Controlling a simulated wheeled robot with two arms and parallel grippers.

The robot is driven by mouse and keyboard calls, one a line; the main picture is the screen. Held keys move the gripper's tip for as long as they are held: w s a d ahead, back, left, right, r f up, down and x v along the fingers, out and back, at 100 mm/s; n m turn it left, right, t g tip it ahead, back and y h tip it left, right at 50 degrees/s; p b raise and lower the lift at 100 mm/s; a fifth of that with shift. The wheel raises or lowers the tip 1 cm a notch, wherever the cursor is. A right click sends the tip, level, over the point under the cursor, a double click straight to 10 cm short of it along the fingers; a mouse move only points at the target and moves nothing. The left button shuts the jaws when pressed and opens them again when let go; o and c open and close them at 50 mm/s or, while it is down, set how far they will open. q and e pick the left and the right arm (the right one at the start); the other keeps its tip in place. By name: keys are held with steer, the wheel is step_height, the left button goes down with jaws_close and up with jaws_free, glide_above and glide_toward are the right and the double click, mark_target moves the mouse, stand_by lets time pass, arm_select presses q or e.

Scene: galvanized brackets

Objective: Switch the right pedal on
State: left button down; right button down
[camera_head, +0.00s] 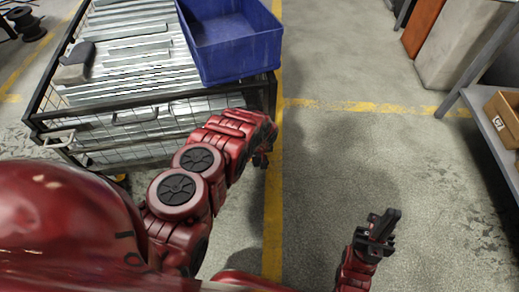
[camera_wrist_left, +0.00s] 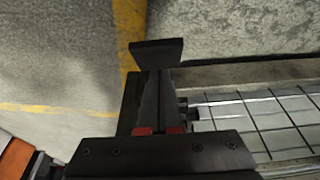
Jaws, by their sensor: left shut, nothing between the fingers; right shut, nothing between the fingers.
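The wire-mesh cart (camera_head: 150,107) stands at the upper left of the head view. No pedal can be made out clearly in either view; the cart's lower right corner is hidden by my left arm. My left gripper (camera_head: 262,160) is down beside that corner, mostly hidden under my wrist. In the left wrist view my left gripper (camera_wrist_left: 155,55) is shut and empty, with the mesh side of the cart (camera_wrist_left: 265,115) to its right. My right gripper (camera_head: 387,220) is shut and empty above the bare floor at the lower right.
A blue bin (camera_head: 235,55) sits on the cart's right end beside metal strips (camera_head: 130,45). Part of a yellow caster (camera_head: 121,178) shows below the cart. A shelf (camera_head: 480,115) with a cardboard box (camera_head: 504,117) stands at right. The floor between cart and shelf is clear.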

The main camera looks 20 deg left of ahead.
arm_select(q)
steer(key=shift+s+d+f, duration=0.15)
steer(key=shift+s+f, duration=0.1)
steer(key=shift+f, duration=0.2)
